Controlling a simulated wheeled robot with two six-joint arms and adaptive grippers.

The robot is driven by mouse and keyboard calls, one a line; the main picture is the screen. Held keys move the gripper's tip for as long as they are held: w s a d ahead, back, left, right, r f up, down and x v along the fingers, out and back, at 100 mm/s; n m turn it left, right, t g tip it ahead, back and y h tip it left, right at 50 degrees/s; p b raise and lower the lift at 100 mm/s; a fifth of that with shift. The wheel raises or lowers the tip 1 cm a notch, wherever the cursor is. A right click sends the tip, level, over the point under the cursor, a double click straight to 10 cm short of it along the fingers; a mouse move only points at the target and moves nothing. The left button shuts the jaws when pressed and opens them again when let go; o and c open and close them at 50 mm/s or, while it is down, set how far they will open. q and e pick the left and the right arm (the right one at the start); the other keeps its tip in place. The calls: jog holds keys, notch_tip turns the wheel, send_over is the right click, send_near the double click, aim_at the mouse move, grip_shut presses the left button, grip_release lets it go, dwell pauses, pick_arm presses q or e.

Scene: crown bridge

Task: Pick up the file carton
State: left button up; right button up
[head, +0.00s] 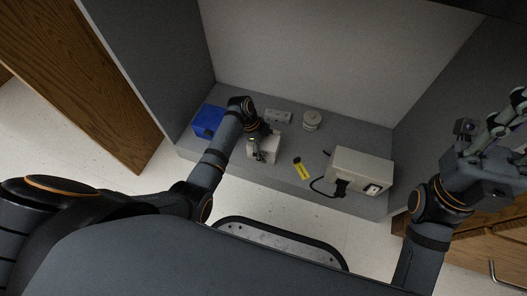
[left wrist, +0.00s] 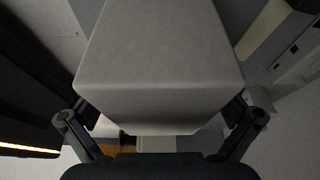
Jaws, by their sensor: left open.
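The file carton appears to be the pale grey box (head: 264,157) on the grey shelf, partly hidden by my left gripper (head: 259,146). In the left wrist view the carton (left wrist: 160,65) fills the middle, its near edge rounded. My left gripper (left wrist: 160,128) is open, with one finger on each side of the carton's near end. I cannot tell whether the fingers touch it. My right gripper (head: 508,120) is at the right edge of the head view, well away from the carton; its jaw state is unclear.
A blue bin (head: 208,121) stands left of the carton. A small grey block (head: 278,116) and a round white pot (head: 312,120) are behind it. A yellow item (head: 302,167) lies to its right, before a beige device (head: 358,170) with a black cable. Walls enclose the shelf.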

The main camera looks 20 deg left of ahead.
pick_arm(q)
jog(key=shift+d+f, duration=0.1)
jog(key=shift+f, duration=0.1)
jog(key=shift+f+p, duration=0.25)
jog(key=shift+p, duration=0.1)
dwell(0.4)
jog(key=shift+c, duration=0.4)
jog(key=c, duration=1.3)
